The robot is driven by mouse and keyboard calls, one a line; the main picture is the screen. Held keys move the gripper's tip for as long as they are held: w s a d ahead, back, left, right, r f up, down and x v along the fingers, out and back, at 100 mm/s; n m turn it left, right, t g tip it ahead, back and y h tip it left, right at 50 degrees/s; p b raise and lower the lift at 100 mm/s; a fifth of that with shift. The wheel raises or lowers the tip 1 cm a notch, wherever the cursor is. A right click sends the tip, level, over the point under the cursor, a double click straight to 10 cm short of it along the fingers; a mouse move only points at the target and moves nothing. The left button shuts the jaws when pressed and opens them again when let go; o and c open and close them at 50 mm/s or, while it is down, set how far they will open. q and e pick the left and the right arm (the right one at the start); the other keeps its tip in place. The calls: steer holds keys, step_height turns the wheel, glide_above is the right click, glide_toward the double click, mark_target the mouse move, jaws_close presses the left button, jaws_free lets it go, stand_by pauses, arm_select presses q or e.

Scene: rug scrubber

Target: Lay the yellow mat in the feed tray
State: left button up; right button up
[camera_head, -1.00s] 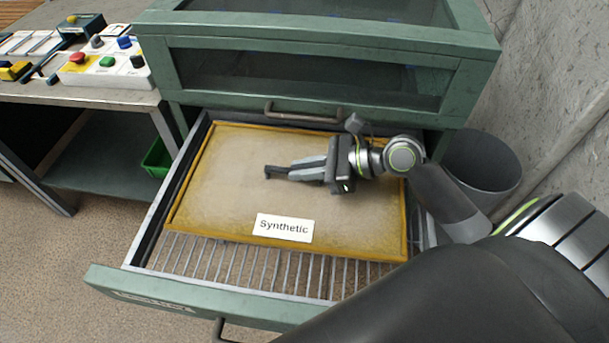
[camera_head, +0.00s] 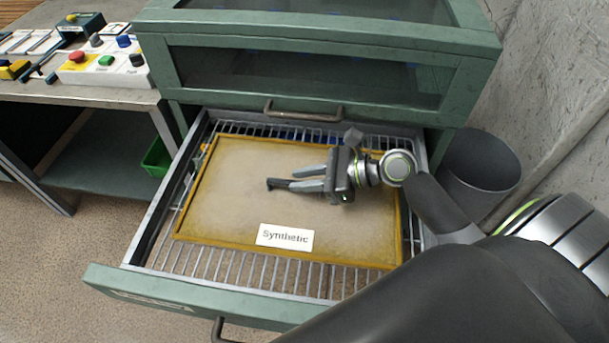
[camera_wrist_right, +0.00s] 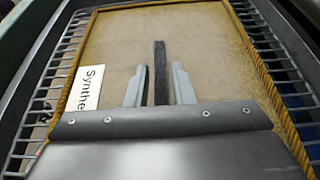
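The yellow mat (camera_head: 235,170), pale tan with a yellow corded border and a "Synthetic" label, lies inside the pulled-out feed tray (camera_head: 195,312), apparently flat on its wire bars. It also fills much of the right wrist view (camera_wrist_right: 205,45). My right gripper (camera_head: 292,177) is over the middle of the mat. Its fingers stand apart on both sides of a dark upright handle or strip (camera_wrist_right: 161,75), with gaps visible in the right wrist view. The underside of the mat is hidden. My left gripper is not in view.
The green cabinet (camera_head: 320,40) stands behind the tray. A grey bin (camera_head: 482,175) and a wall are to the right. A bench (camera_head: 80,92) with a button panel (camera_head: 105,65) is at the left, with a green box (camera_head: 157,158) below it.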

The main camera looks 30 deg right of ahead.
steer(key=shift+o, duration=1.2)
steer(key=shift+r, duration=0.35)
steer(key=shift+s+d+r, duration=0.1)
steer(key=shift+d+r, duration=0.05)
steer(key=shift+r, duration=0.2)
steer(key=p+v, duration=0.1)
steer(key=v, duration=0.8)
steer(key=shift+p+v, duration=0.45)
steer(key=shift+v, duration=0.85)
steer(key=shift+r, duration=0.1)
